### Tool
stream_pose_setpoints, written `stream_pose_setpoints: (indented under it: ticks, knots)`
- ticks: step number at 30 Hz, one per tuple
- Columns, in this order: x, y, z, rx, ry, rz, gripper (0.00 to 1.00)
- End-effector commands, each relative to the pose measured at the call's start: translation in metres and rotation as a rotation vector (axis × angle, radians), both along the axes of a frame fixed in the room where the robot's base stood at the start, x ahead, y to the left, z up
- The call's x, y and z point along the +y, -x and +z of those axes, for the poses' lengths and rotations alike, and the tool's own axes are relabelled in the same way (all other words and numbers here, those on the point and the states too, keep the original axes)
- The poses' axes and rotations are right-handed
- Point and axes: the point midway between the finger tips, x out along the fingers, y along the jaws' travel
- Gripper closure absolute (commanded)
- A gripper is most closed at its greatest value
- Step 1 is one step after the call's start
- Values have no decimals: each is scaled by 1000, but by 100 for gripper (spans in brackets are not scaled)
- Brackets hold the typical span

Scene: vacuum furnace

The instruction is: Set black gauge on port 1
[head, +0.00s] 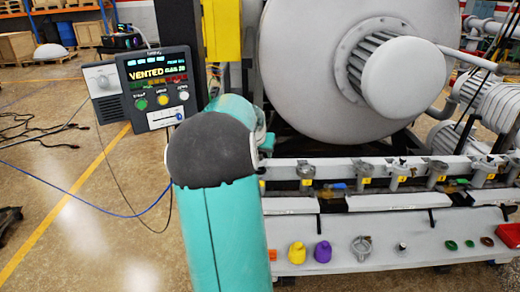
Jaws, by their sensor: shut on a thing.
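My arm stands upright in the middle of the head view, and its end with my gripper is hidden behind its own links. The black gauge cannot be made out. A grey port rail (345,171) runs across below the furnace chamber, with several metal port fittings and small yellow number tags. One tag (262,187) shows at the edge of my arm and another (306,183) just right of it. The digits are too small to read surely, so I cannot tell which is port 1. My arm covers the rail's left end.
A white shelf (380,268) below the rail holds a yellow piece (297,253), a purple piece (322,252), a metal clamp (361,248) and small green discs (451,245). A control box (155,85) reading VENTED stands left. The big furnace chamber (300,75) fills the back. Cables cross the left floor.

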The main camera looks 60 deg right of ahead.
Motion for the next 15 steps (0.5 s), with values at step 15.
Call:
stream_pose_setpoints:
  ticks: [15]
  knots:
    - [0, 0, -22, 0, 1, 0, 83]
